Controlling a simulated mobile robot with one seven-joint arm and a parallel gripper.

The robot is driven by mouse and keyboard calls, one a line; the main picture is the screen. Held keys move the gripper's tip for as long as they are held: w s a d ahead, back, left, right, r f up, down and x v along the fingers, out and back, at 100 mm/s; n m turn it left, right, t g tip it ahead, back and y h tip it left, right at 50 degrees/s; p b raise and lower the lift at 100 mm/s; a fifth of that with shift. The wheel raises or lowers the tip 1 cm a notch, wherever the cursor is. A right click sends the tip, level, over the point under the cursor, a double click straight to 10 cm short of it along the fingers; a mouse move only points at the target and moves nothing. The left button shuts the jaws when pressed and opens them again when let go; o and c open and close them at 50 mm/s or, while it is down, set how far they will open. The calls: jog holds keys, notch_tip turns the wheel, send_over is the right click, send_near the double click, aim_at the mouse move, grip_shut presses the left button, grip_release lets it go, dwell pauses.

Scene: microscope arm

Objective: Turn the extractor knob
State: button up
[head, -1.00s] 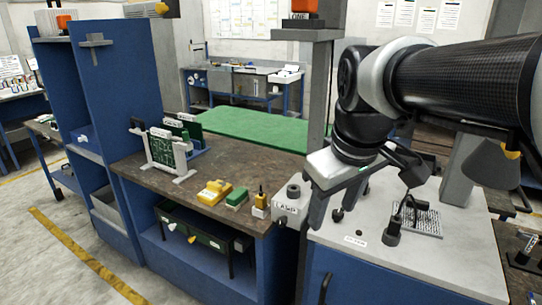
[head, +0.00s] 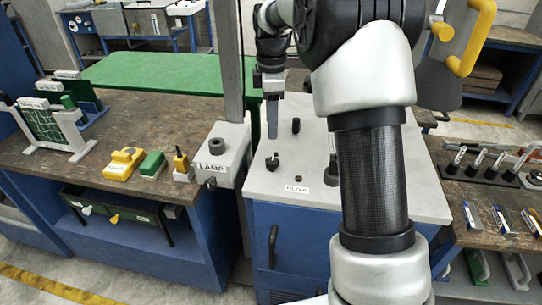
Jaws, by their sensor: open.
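A grey hood (head: 437,84) hangs at the upper right; it looks like the extractor. A small yellow knob (head: 442,32) and a large yellow handle (head: 474,40) are on it. No label there is readable, so I cannot tell for certain which part is the extractor knob. My gripper (head: 272,128) points down over the back left of the white-topped bench, well left of the hood. It is open, seen nearly edge-on, with nothing visible in it. My arm hides part of the bench and the space beside the hood.
A LAMP box (head: 218,165) stands left. Slides and tubes lie on the right bench (head: 450,210). A grey post (head: 228,60) stands behind.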

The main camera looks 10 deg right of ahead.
aim_at(271, 160)
notch_tip(271, 160, down, 13)
jog(key=shift+r, duration=0.1)
dwell(0.3)
jog(key=c, duration=1)
jog(key=shift+c, duration=0.2)
